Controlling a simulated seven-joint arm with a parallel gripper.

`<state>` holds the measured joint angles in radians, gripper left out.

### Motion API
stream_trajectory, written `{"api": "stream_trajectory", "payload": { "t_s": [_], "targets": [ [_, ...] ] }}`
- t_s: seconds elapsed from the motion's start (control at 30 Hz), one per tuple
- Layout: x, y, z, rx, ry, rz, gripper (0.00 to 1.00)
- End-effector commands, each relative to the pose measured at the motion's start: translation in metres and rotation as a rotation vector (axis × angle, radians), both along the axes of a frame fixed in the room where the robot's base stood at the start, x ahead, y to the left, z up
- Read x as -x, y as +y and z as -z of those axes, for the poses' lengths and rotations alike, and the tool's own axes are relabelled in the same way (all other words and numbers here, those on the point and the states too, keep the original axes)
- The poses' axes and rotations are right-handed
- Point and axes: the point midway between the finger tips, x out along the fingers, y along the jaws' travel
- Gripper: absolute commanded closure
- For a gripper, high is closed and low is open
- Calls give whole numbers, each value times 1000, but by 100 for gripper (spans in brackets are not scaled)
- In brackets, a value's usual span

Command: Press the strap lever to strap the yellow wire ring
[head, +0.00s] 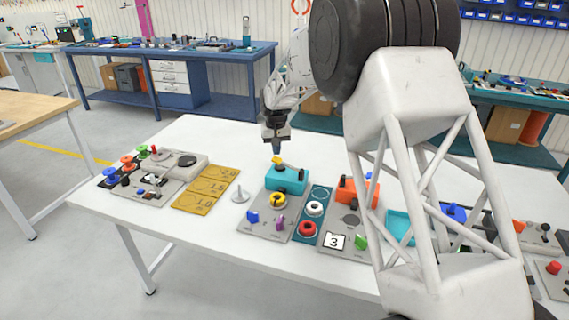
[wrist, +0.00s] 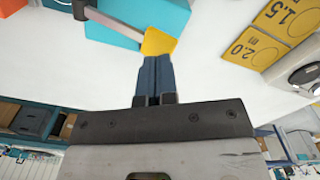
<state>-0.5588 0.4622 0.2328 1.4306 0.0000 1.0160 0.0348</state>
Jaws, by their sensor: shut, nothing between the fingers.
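The strapping device is a teal box (head: 287,178) on a grey panel, with a yellow-tipped lever (head: 277,160) on top. The yellow wire ring (head: 279,201) lies in front of the box on the same panel. My gripper (head: 276,152) points down just above the lever's yellow tip, its fingers shut and empty. In the wrist view the shut blue fingertips (wrist: 157,58) meet the yellow tip (wrist: 158,42) in the picture; I cannot tell whether they touch. The ring is not seen there.
White (head: 315,208) and red (head: 308,229) rings lie on a teal plate to the right. Yellow numbered plates (head: 206,188) and a metal spindle (head: 240,195) lie left. The white table's front left is clear.

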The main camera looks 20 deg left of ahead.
Motion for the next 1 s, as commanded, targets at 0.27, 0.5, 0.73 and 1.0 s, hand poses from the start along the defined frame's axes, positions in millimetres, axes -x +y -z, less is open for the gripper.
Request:
{"api": "stream_trajectory", "payload": {
  "t_s": [0.27,0.5,0.73,1.0],
  "targets": [
    [0,0,0,0,0,0,100],
    [0,0,1,0,0,0,100],
    [0,0,11,1,1,0,100],
    [0,0,30,1,1,0,100]
  ]
}}
